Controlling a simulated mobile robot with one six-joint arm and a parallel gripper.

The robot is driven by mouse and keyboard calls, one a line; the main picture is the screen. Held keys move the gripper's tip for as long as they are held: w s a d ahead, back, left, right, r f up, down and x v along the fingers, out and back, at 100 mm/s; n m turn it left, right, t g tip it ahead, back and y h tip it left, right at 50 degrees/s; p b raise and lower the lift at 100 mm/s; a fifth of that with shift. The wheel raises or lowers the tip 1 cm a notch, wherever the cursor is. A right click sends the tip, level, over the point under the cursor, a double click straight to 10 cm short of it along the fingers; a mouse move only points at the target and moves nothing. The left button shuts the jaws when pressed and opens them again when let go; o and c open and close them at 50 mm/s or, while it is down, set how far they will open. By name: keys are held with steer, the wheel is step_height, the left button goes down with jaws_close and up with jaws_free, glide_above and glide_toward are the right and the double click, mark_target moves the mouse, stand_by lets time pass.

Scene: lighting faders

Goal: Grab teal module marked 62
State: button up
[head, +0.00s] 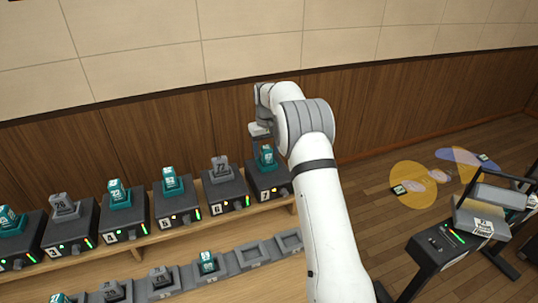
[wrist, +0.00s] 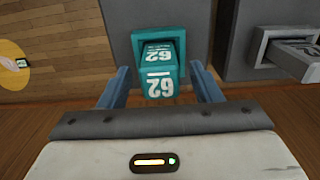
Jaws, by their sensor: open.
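The teal module marked 62 (wrist: 158,82) is in the middle of the wrist view, its label upside down there. It sits in a dark dock. In the head view a teal module (head: 266,156) is seated on the dock numbered 7 (head: 270,181), at the right end of the upper row, directly below my gripper (head: 260,133). My gripper is open; in the wrist view its two blue fingers (wrist: 160,75) stand on either side of the module, with a visible gap on each side. Whether the fingertips reach down to its grip level is hard to tell.
A grey module (head: 221,168) on dock 6 is the near neighbour; a grey module (wrist: 297,52) also shows at right in the wrist view. Several teal and grey modules fill the upper docks and lower trays. A wooden wall (head: 170,125) stands behind.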

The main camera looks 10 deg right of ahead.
steer(key=shift+f, duration=0.25)
steer(key=shift+c, duration=0.5)
steer(key=c, duration=1)
